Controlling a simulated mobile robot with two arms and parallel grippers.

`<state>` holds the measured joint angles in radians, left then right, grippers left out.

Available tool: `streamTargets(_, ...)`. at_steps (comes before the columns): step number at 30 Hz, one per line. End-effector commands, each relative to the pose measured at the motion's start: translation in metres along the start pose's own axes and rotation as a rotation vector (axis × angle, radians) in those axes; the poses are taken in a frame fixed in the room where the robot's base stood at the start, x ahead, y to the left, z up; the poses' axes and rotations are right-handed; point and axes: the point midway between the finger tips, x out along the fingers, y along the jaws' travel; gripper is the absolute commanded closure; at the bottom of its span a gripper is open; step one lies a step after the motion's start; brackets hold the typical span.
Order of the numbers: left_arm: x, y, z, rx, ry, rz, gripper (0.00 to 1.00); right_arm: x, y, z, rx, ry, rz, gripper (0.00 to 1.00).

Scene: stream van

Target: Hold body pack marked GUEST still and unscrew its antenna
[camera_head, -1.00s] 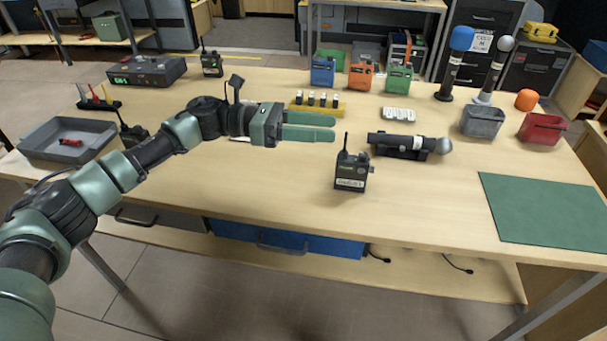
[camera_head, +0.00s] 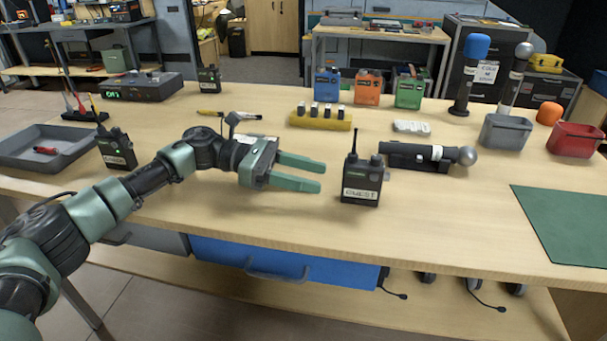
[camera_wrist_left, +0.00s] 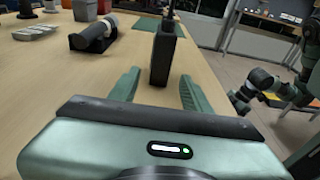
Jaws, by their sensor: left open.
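The black body pack marked GUEST (camera_head: 362,182) stands upright near the front of the table, with its antenna (camera_head: 353,143) pointing up. In the left wrist view the same pack (camera_wrist_left: 163,60) stands ahead of the fingers. My left gripper (camera_head: 322,176) is open and empty, low over the table just to the left of the pack. Its two fingers point at the pack, with a gap between fingertips and pack in the head view. My right gripper does not show in the head view. A dark arm stands at the right of the left wrist view (camera_wrist_left: 265,85), but its gripper is unclear.
A microphone in a black holder (camera_head: 420,156) lies close behind the pack to the right. A second body pack (camera_head: 117,150) stands behind my left arm. A yellow battery holder (camera_head: 320,118) is further back. A green mat (camera_head: 570,225) lies right; the table between is clear.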

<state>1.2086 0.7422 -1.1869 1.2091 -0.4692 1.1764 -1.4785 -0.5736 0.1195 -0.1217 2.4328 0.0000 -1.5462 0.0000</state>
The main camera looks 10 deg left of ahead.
Motion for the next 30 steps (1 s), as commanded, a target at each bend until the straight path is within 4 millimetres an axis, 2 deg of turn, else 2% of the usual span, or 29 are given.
streamTargets(18, 0.051, -0.001, 0.001, -0.001, -0.001, -0.002, 0.52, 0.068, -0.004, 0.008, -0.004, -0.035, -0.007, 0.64)
streamTargets(24, 0.071, -0.001, -0.001, 0.000, -0.002, -0.001, 0.52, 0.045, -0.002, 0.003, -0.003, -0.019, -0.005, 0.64)
streamTargets(30, 0.084, 0.000, -0.001, 0.000, -0.001, -0.001, 0.52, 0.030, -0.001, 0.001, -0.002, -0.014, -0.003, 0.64)
